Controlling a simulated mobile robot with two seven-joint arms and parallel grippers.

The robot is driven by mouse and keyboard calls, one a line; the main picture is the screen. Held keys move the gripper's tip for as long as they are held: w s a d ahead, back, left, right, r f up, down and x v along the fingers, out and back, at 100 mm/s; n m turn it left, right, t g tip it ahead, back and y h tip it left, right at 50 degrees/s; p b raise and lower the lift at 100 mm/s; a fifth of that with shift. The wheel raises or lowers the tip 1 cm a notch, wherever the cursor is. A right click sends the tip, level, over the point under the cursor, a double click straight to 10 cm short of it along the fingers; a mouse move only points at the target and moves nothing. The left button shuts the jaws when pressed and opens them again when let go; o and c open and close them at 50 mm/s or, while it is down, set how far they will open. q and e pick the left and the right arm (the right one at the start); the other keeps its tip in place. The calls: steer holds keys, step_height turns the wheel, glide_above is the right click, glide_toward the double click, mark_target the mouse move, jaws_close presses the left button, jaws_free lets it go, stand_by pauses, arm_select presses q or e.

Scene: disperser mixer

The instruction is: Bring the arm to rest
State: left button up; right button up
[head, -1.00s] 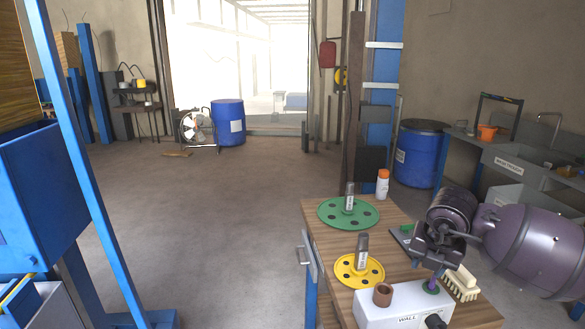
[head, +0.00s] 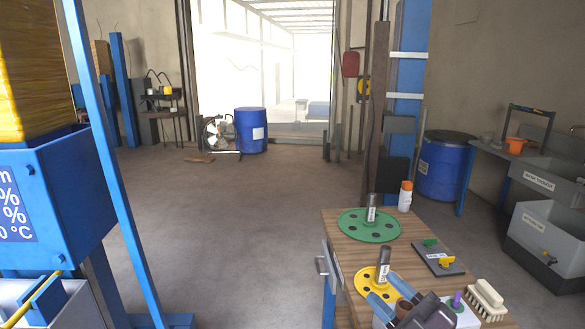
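My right gripper (head: 384,291) shows at the bottom of the head view, low over the front of the wooden bench (head: 345,228). Its two blue-grey fingers are spread apart and point up and left. Nothing is visibly clamped between them. They overlap the near side of the yellow disc (head: 362,280) in the picture; I cannot tell if they touch it. The gripper's dark body covers part of the white box (head: 466,318) and the brown cup (head: 403,307). My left gripper is out of view.
The bench also holds a green disc (head: 355,232), a dark plate with knobs (head: 436,264), a brush (head: 486,299) and an orange-capped bottle (head: 405,197). A blue frame (head: 108,190) stands at left. Blue drums (head: 251,133) stand farther back. The middle floor is clear.

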steer(key=s+d+f+m+g+h, duration=0.1)
steer(key=s+d+f+m+h, duration=0.2)
steer(key=d+f+m+h, duration=0.45)
steer(key=s+d+f+m+g+h, duration=0.1)
steer(key=s+d+f+m+h, duration=0.25)
steer(key=d+m+h, duration=0.45)
steer(key=s+a+f+m+g, duration=0.2)
steer(key=s+f+g, duration=0.4)
steer(key=s, duration=0.3)
steer(key=s+a+f+m+g, duration=0.1)
steer(key=s+f+m+g, duration=0.1)
steer(key=s+f+g, duration=0.6)
steer(key=w+f+n+t+y, duration=0.1)
steer(key=w+f+t, duration=0.5)
steer(key=f+t, duration=0.3)
steer(key=shift+t, duration=0.6)
